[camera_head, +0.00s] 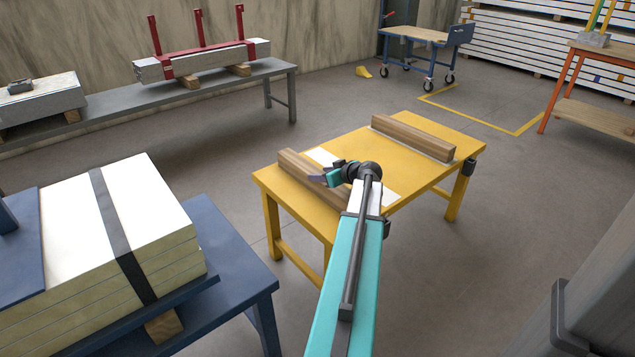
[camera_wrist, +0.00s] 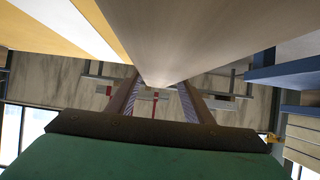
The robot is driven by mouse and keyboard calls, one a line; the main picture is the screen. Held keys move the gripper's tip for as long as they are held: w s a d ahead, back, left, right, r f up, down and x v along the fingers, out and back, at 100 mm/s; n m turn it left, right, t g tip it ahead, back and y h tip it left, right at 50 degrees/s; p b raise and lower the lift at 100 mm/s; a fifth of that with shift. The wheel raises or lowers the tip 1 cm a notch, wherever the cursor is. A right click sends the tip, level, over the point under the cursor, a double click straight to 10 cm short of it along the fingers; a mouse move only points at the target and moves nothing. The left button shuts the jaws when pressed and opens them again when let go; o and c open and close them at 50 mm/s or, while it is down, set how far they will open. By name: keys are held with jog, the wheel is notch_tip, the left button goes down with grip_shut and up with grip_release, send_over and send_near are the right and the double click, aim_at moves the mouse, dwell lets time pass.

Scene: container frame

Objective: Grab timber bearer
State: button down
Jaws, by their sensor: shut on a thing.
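A brown timber bearer (camera_head: 296,162) lies along the left side of the yellow table (camera_head: 432,182). A second timber bearer (camera_head: 413,137) lies along the table's far right side, apart from my gripper. My gripper (camera_head: 325,178) is at the middle of the left bearer and is shut on it. In the wrist view the held bearer (camera_wrist: 190,35) fills the top and runs between the two fingers of my gripper (camera_wrist: 158,102). The arm hides the bearer's near end. I cannot tell whether the held bearer still touches the tabletop.
A blue table with strapped white-topped panels (camera_head: 165,205) stands at the near left. A grey bench (camera_head: 283,68) with a red-clamped slab is behind. A blue cart (camera_head: 425,35) and an orange-legged workbench (camera_head: 600,52) stand farther back. Floor around the yellow table is mostly clear.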

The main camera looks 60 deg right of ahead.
jog(key=shift+r, duration=0.15)
jog(key=shift+r, duration=0.75)
notch_tip(320, 180, up, 2)
jog(key=shift+r+p, duration=0.1)
jog(key=shift+p, duration=0.5)
jog(key=s+a+r+p, duration=0.1)
jog(key=s+a+p, duration=0.5)
jog(key=s+a, duration=0.4)
jog(key=shift+s+a+r, duration=0.25)
jog(key=shift+s, duration=0.05)
jog(key=shift+s+a+f+p, duration=0.1)
jog(key=shift+s+a+p, duration=0.25)
jog(key=shift+p, duration=1.15)
